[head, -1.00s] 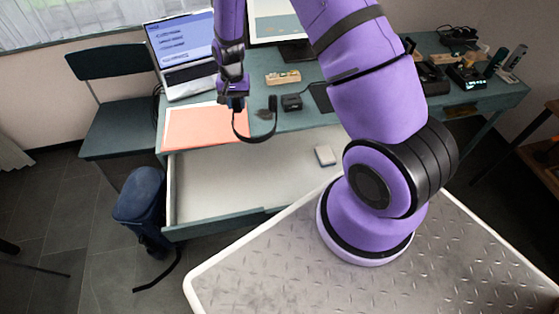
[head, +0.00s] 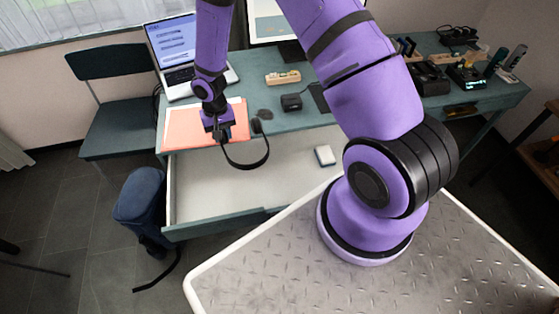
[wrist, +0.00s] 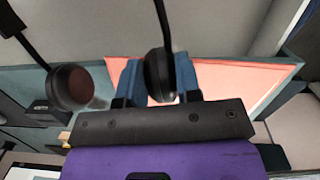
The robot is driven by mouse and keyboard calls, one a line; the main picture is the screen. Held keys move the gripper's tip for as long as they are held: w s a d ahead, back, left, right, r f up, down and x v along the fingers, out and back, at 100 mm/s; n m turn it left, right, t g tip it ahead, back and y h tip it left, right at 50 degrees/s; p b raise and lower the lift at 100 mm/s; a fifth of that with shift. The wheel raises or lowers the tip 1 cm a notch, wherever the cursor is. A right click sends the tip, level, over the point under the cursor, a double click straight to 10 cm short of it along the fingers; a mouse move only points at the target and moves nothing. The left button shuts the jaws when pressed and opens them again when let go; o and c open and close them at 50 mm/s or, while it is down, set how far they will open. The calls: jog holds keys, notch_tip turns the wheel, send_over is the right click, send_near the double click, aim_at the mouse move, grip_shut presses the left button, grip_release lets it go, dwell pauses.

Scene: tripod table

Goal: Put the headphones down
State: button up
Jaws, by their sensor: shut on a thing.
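The black headphones (head: 262,161) hang from my gripper (head: 221,138), with the band looping down and to the right. In the head view they are over the open drawer (head: 210,190) near its back edge. In the wrist view one round earcup (wrist: 160,75) is between the blue fingertips of my gripper (wrist: 155,85), which is shut on it. The other earcup (wrist: 70,86) hangs free at the left. The headphones look clear of the drawer floor, though the exact height is hard to tell.
A small white box (head: 325,155) lies in the drawer's right part; the rest of its floor looks bare. An orange folder (head: 185,128) lies on the desk behind my gripper. A blue bag (head: 140,200) is left of the drawer.

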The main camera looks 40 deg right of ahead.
jog(key=s+a+f+m, duration=0.1)
jog(key=s+a+f, duration=0.1)
jog(key=a, duration=0.3)
jog(key=shift+s+f+m, duration=0.35)
jog(key=shift+s+m, duration=0.05)
jog(key=shift+f, duration=5)
jog(key=shift+f, duration=0.1)
jog(key=o, duration=1)
